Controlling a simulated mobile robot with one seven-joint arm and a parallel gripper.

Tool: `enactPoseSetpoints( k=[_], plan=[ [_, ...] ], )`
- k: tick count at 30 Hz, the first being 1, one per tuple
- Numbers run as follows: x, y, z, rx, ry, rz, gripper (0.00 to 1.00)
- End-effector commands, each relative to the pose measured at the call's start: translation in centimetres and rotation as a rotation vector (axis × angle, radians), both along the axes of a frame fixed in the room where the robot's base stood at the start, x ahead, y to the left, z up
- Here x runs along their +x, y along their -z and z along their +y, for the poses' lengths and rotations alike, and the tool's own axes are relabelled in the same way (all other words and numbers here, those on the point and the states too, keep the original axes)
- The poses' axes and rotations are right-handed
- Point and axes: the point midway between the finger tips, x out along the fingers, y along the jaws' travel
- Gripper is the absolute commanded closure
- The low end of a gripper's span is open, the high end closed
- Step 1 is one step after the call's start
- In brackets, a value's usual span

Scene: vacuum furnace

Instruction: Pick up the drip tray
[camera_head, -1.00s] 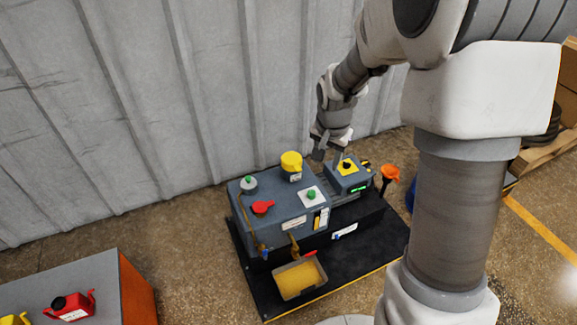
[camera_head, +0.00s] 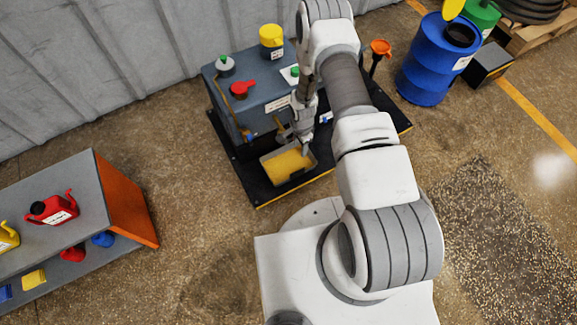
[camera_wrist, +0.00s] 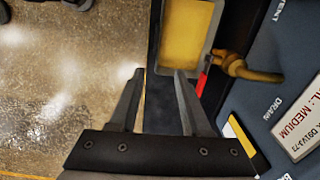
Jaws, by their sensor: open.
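The drip tray (camera_head: 268,174) is a shallow grey tray with yellow contents. It sits on the black base mat at the front of the blue-grey pump unit (camera_head: 270,90). In the wrist view the tray (camera_wrist: 211,48) is cut off by the top edge. My gripper (camera_wrist: 160,73) is open and empty, with both fingers pointing towards the tray. The right fingertip lies at the tray's near rim; the left fingertip is off to its left side. In the head view my gripper (camera_head: 305,150) is over the tray's right end. Whether it touches the tray cannot be told.
A brass drain tap (camera_wrist: 240,68) with a red handle is close beside the tray. A shelf (camera_head: 85,190) with red and yellow cans stands at the left. A blue drum (camera_head: 425,70) stands at the back right. The floor left of the mat is clear.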

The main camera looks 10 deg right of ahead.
Motion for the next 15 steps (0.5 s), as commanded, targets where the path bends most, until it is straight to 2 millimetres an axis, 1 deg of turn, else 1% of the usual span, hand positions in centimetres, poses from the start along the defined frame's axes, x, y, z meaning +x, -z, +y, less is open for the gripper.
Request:
enactPoseSetpoints(
  k=[1,5,8,15],
  plan=[
    [-0.5,1.2,0.1,0.002,0.010,0.007,0.53],
    [-1.1,2.9,0.1,0.005,0.027,0.011,0.53],
    [-1.2,4.6,0.1,0.005,0.029,0.012,0.53],
    [-1.2,9.9,0.1,0.004,0.028,0.013,0.53]
  ],
)
